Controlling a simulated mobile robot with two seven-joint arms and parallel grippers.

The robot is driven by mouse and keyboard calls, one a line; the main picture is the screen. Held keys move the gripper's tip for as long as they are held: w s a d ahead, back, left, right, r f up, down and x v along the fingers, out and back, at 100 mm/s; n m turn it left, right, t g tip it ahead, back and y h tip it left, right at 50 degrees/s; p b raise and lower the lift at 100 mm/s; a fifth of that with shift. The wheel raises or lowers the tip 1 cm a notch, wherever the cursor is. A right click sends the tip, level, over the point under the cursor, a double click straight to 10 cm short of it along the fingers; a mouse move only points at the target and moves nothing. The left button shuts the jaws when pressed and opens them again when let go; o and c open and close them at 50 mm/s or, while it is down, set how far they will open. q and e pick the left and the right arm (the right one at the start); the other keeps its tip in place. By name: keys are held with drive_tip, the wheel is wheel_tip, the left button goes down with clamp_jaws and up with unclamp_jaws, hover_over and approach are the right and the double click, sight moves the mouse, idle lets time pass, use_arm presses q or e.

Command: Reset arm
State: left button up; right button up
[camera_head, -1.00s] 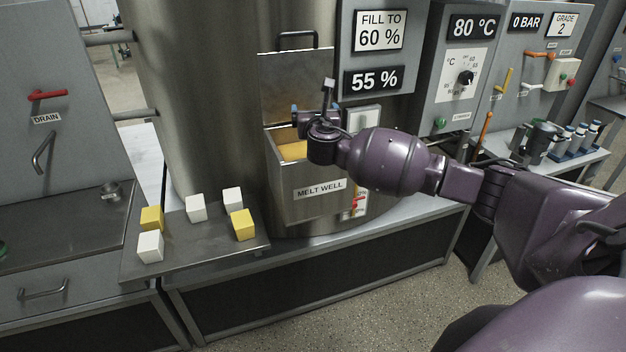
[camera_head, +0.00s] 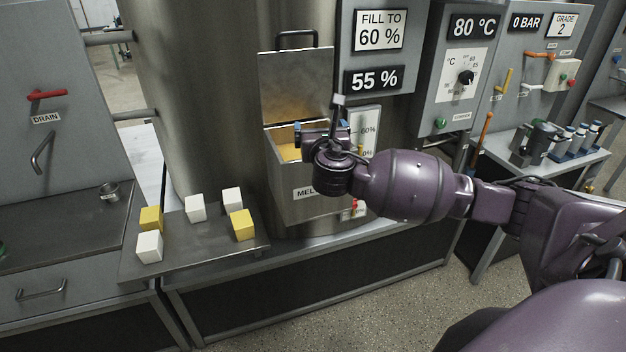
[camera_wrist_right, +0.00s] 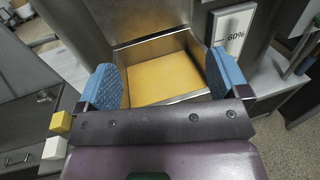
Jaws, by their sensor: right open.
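My right arm comes in from the right in the head view. Its gripper (camera_head: 325,130) is in front of the melt well (camera_head: 285,190), by its open mouth. In the right wrist view the blue-padded fingers of the right gripper (camera_wrist_right: 166,84) are wide apart with nothing between them. Beyond them is the open melt well with a flat yellow surface inside (camera_wrist_right: 165,72). The well's lid (camera_head: 295,85) stands raised. The arm hides part of the MELT WELL label. My left gripper is in neither view.
A steel shelf (camera_head: 215,250) left of the well holds white blocks (camera_head: 149,247) and yellow blocks (camera_head: 242,225). A panel (camera_head: 375,45) reads FILL TO 60 % and 55 %. The temperature panel (camera_head: 465,70) stands to the right, with a bench of bottles (camera_head: 577,140) beyond.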

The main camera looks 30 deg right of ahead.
drive_tip(key=s+a+f+m+g+y, duration=0.1)
drive_tip(key=s+a+f+m+y, duration=0.2)
drive_tip(key=f, duration=0.5)
drive_tip(key=s+a+f+m+g+y, duration=0.1)
drive_tip(key=s+a+f+m+y, duration=0.15)
drive_tip(key=s+f+m, duration=0.35)
drive_tip(key=s+a+f+m+g+y, duration=0.2)
drive_tip(key=a+f, duration=0.1)
drive_tip(key=f, duration=0.6)
drive_tip(key=s+a+f+m, duration=0.1)
drive_tip(key=s+f+m, duration=0.4)
drive_tip(key=s+m, duration=0.3)
drive_tip(key=s+a+f+m, duration=0.1)
drive_tip(key=s+f+m, duration=0.5)
drive_tip(key=s+m, duration=0.3)
drive_tip(key=shift+s+a+m, duration=0.2)
drive_tip(key=shift+s+m, duration=0.1)
drive_tip(key=shift+m, duration=0.6)
drive_tip(key=shift+f+y, duration=0.15)
drive_tip(key=shift+y, duration=0.1)
